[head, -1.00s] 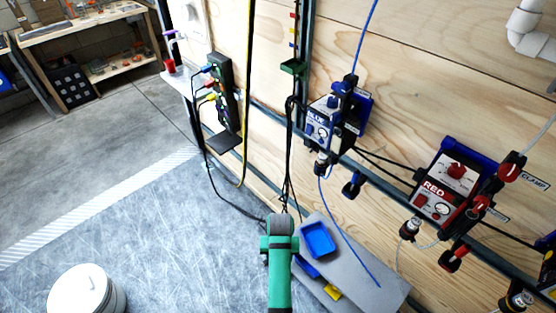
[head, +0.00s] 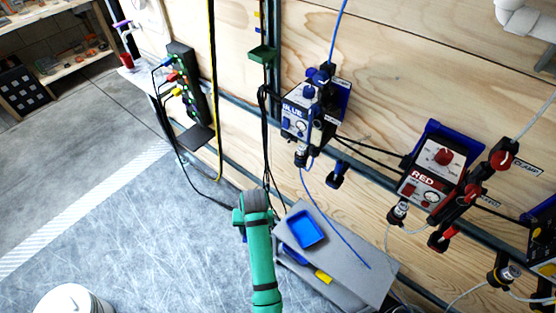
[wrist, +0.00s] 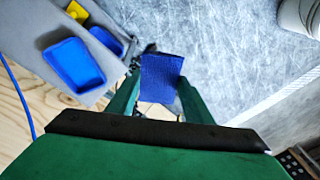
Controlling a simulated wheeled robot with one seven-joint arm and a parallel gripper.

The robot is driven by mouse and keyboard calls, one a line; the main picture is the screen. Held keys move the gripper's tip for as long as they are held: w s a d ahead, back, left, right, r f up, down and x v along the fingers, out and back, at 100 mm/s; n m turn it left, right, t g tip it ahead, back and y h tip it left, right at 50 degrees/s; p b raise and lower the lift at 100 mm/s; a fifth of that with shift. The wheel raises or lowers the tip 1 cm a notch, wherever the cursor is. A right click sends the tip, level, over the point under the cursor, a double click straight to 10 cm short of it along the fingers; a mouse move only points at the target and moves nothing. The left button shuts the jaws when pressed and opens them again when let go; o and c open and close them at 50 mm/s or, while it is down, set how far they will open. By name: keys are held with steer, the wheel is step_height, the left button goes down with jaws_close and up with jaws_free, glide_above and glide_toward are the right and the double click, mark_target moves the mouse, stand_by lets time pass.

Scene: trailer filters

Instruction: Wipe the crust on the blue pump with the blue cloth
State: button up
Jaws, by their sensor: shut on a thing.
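The blue pump (head: 303,115) is fixed to the wooden wall near the middle of the head view. It has a white front labelled BLUE and a blue tube. I cannot make out the crust on it. The blue cloth (wrist: 161,77) hangs between the fingertips of my gripper (wrist: 158,100) in the wrist view, and the gripper is shut on it. In the head view my green arm ends below and to the left of the pump, apart from it. The fingers and the cloth are hidden there.
A grey shelf (head: 345,257) below the pump bears a blue tray (head: 306,229). The red pump (head: 433,178) is on the wall at right. A power strip (head: 186,90) with cables hangs at left. A white bucket (head: 72,303) stands on the floor, mostly clear.

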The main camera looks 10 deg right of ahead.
steer(key=w+d+r+m+t+h, duration=0.1)
steer(key=d+r+m+t+h, duration=0.1)
steer(key=d+r+m+t, duration=0.3)
steer(key=w+r+m+t+h, duration=0.1)
steer(key=w+r+m+h, duration=0.15)
steer(key=r, duration=0.45)
steer(key=w+d+r+m+t+h, duration=0.1)
steer(key=d+r+m+t, duration=0.25)
steer(key=r, duration=0.35)
steer(key=s+d+r+m+h, duration=0.1)
steer(key=s+r+m+h, duration=0.3)
steer(key=r, duration=0.6)
steer(key=s+d+r+m+h, duration=0.2)
steer(key=r+h, duration=0.4)
steer(key=r, duration=0.5)
steer(key=shift+f+x, duration=0.1)
steer(key=shift+x, duration=1.1)
steer(key=shift+f+x, duration=0.15)
steer(key=shift+x, duration=1.1)
steer(key=shift+x, duration=1)
steer(key=shift+w+a, duration=0.15)
steer(key=shift+s+d, duration=0.5)
steer(key=shift+s, duration=0.3)
steer(key=shift+s+d, duration=0.55)
steer(key=shift+s, duration=0.25)
steer(key=shift+d, duration=0.15)
